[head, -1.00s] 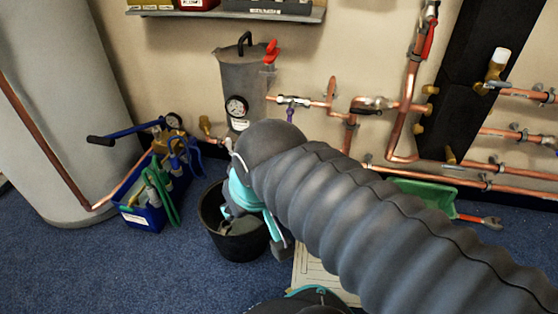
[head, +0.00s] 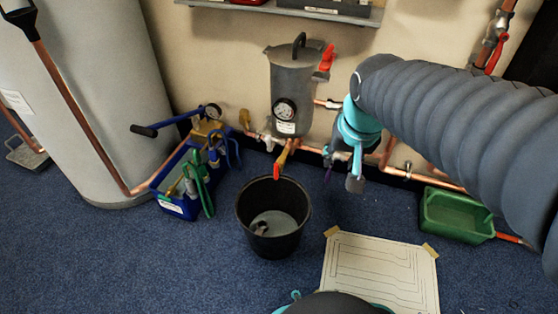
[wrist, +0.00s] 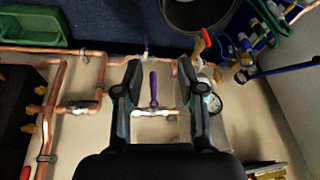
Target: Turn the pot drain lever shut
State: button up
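The grey pot (head: 292,85) with a round gauge hangs on the wall in the head view. Under it, a lever with a red tip (head: 281,168), which looks like the drain lever, points down above the black bucket. In the wrist view the red-tipped lever (wrist: 205,38) is beyond and right of the fingers. My gripper (wrist: 158,66) is open and empty there, with a purple lever (wrist: 153,90) on a pipe valve seen between the fingers. In the head view my gripper (head: 352,175) is right of the pot, apart from the drain lever; its fingertips are hard to make out.
The black bucket (head: 244,215) stands on the blue carpet below the pot. A blue tool crate (head: 176,208) is left, beside a grey cylinder (head: 105,90). A green tray (head: 455,217) and taped paper sheet (head: 380,268) lie right. Copper pipes run along the wall.

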jog(key=w+a+f+m+g+p, duration=0.15)
jog(key=w+a+p, duration=0.4)
jog(key=w, duration=0.55)
jog(key=m+g+p, duration=0.1)
jog(key=g+p, duration=0.1)
jog(key=p, duration=0.1)
send_near(276, 179)
jog(key=f, duration=0.5)
jog(key=w+f, duration=0.1)
jog(key=f, duration=0.1)
jog(key=shift+w+a+f, duration=0.1)
jog(key=shift+a+f, duration=0.05)
jog(key=shift+f, duration=0.05)
grip_shut()
